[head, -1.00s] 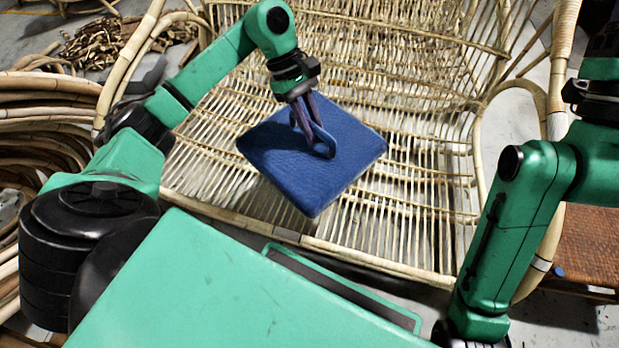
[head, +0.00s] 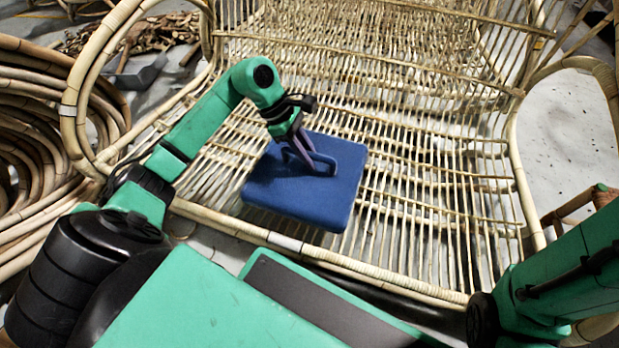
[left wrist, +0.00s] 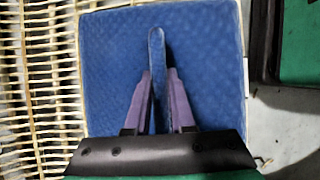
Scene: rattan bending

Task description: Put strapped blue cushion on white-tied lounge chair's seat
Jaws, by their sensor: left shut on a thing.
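The blue cushion (head: 325,203) is square, with a strap on its top. In the head view it is over the front left part of the rattan lounge chair's seat (head: 420,235). My left gripper (head: 308,163) is shut on the cushion's strap, and in the left wrist view its purple fingers (left wrist: 159,85) are on either side of the strap. The cushion (left wrist: 110,60) fills the middle of that view, with seat slats at its left. I cannot tell whether it touches the slats. A white tie (head: 285,242) shows on the chair's front rail. My right gripper is not in view.
Coils of bent rattan (head: 40,140) lie at the left. Rattan scraps (head: 150,35) lie on the floor at the back left. The chair's looped arms rise on both sides of the seat. The seat right of the cushion is bare.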

